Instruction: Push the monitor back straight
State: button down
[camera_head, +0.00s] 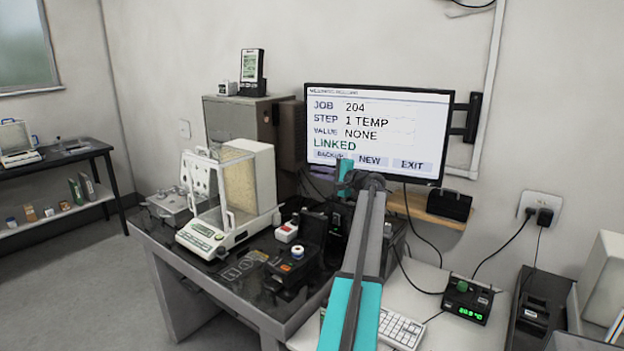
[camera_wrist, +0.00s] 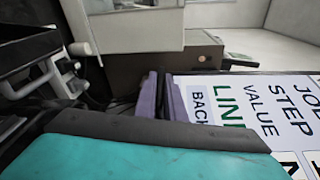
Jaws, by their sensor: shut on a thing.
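The monitor (camera_head: 425,112) is a flat black-framed screen with a white display on the back wall. It sits a little skewed in the picture, its right side lower than its left. The display reads JOB 204, STEP 1 TEMP, VALUE NONE, LINKED. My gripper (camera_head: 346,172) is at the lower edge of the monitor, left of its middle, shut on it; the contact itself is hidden. In the wrist view, a teal part of my gripper (camera_wrist: 150,152) fills the bottom and covers part of the screen (camera_wrist: 240,105), which appears turned sideways.
A black wall mount (camera_head: 472,115) shows right of the monitor, above a wooden shelf (camera_head: 418,212). A grey cabinet (camera_head: 228,118) stands to its left. Below are a balance (camera_head: 205,235), a keyboard (camera_head: 400,328) and a green-lit box (camera_head: 466,302). Cables hang below the monitor.

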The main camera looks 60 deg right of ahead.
jog(key=shift+w+d, duration=0.2)
jog(key=shift+d, duration=0.05)
jog(key=c, duration=1.8)
grip_release()
jog(key=shift+c, duration=0.2)
jog(key=shift+v, duration=0.85)
jog(key=b+v, duration=0.2)
jog(key=v, duration=1)
jog(key=shift+a, duration=0.15)
